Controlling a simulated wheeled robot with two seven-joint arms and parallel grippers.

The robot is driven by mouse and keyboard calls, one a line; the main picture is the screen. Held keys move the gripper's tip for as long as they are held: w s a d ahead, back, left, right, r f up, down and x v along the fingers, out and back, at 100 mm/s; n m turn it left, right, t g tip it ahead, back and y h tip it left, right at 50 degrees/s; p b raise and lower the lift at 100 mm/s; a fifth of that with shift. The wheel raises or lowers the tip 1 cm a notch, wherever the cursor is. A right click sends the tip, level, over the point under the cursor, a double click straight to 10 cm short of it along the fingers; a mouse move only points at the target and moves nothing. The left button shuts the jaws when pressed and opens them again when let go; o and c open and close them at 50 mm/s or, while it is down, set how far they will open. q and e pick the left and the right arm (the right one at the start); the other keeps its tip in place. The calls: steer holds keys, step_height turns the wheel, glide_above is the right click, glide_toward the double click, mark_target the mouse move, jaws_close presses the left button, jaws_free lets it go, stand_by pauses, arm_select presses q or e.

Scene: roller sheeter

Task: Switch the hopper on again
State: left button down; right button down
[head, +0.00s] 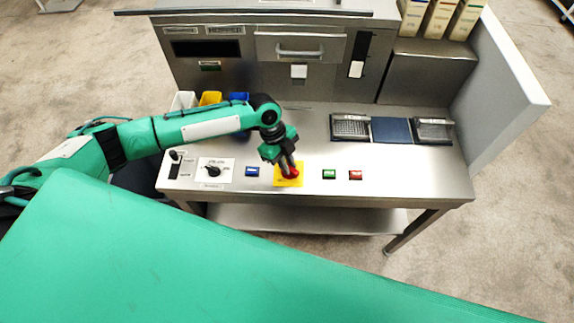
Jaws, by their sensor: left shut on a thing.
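My left gripper (288,170) is over the yellow plate (297,181) on the steel desk's front edge. Its fingers are shut on a red knob (291,172) that stands on this plate, and they hide part of it. To the left are a blue button (252,171) and a black rotary switch (212,170) on a white label plate. To the right are a green button (329,174) and a red button (355,175). The hopper's name cannot be read on any label. My right gripper is not in view.
White, yellow (210,98) and blue bins stand at the back left of the desk (400,175). A keypad tray (351,127) and a blue pad (391,130) lie at the right. A grey side panel (500,80) bounds the right. My large green body part covers the foreground.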

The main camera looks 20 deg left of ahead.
arm_select(q)
steer(key=m+g+b, duration=0.1)
steer(key=m, duration=0.1)
steer(key=m+y+b, duration=0.1)
steer(key=m, duration=0.2)
steer(key=shift+w+d+m+g, duration=0.2)
steer(key=shift+m+g, duration=0.1)
steer(key=shift+g, duration=0.1)
steer(key=m+y+b, duration=0.1)
steer(key=m, duration=0.1)
steer(key=m+b, duration=0.1)
steer(key=m, duration=0.2)
steer(key=shift+g+y, duration=0.4)
steer(key=c, duration=1.4)
jaws_free()
